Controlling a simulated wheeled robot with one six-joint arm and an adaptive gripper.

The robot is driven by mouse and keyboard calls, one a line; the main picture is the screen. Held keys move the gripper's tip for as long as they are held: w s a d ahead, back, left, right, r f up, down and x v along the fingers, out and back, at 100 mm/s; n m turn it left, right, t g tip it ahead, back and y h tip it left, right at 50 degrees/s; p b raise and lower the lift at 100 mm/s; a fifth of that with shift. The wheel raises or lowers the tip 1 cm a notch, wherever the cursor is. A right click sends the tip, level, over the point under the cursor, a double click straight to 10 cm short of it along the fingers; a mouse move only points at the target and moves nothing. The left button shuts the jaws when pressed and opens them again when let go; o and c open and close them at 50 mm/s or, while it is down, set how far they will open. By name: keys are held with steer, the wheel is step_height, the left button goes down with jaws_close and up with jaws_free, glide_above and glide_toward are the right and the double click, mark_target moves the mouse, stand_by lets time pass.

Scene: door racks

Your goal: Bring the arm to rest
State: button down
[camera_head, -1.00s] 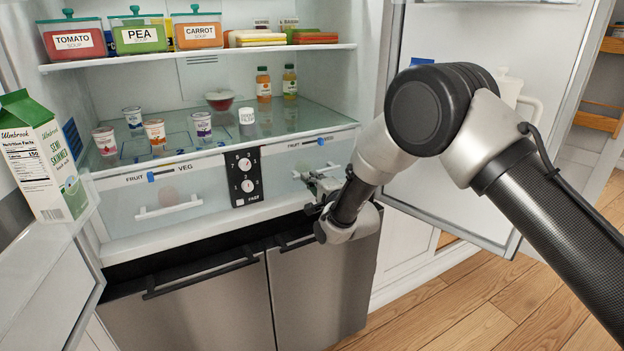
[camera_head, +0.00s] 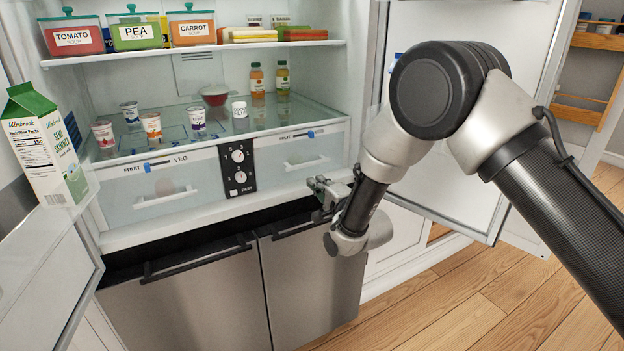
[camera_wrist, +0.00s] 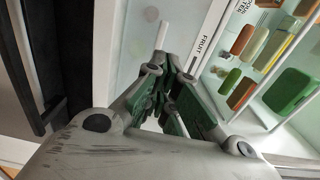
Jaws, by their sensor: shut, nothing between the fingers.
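My gripper (camera_head: 318,186) is in front of the right fruit drawer (camera_head: 305,160) of the open fridge, at the right end of its lower front. Its fingers are together with nothing between them. In the wrist view my gripper (camera_wrist: 168,80) points toward the drawer front, with the white drawer handle (camera_wrist: 162,35) just beyond the fingertips. I cannot tell whether it touches the handle. My arm comes in from the right and bends at the elbow in front of the open right door.
The right fridge door (camera_head: 440,170) stands open behind my arm. The left door (camera_head: 45,270) is open too, with a milk carton (camera_head: 45,150) on its shelf. Jars and bottles stand on the glass shelf (camera_head: 160,130). Wooden floor (camera_head: 480,300) is clear at lower right.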

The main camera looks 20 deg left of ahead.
steer(key=s+d+f+n+g+h, duration=0.2)
steer(key=s+d+f+n+h, duration=0.15)
steer(key=f, duration=0.35)
steer(key=s+d+f+n+g+h, duration=0.2)
steer(key=s+d+f+n+g, duration=0.15)
steer(key=f, duration=0.25)
steer(key=s+d+n+g+h, duration=0.2)
steer(key=s+d+n+h, duration=0.1)
steer(key=d, duration=0.6)
steer(key=s+d+r+h, duration=0.1)
steer(key=s+d+r, duration=0.6)
steer(key=d, duration=0.8)
steer(key=s+d+r+m+h, duration=0.1)
steer(key=s+d+r, duration=0.6)
steer(key=d+r, duration=0.7)
steer(key=s+d+r+h, duration=0.3)
steer(key=s+d+r, duration=0.4)
steer(key=d, duration=1.1)
step_height(320, 180, up, 4)
steer(key=shift+s+r+m, duration=0.15)
steer(key=shift+s+m, duration=0.05)
steer(key=shift+m, duration=0.2)
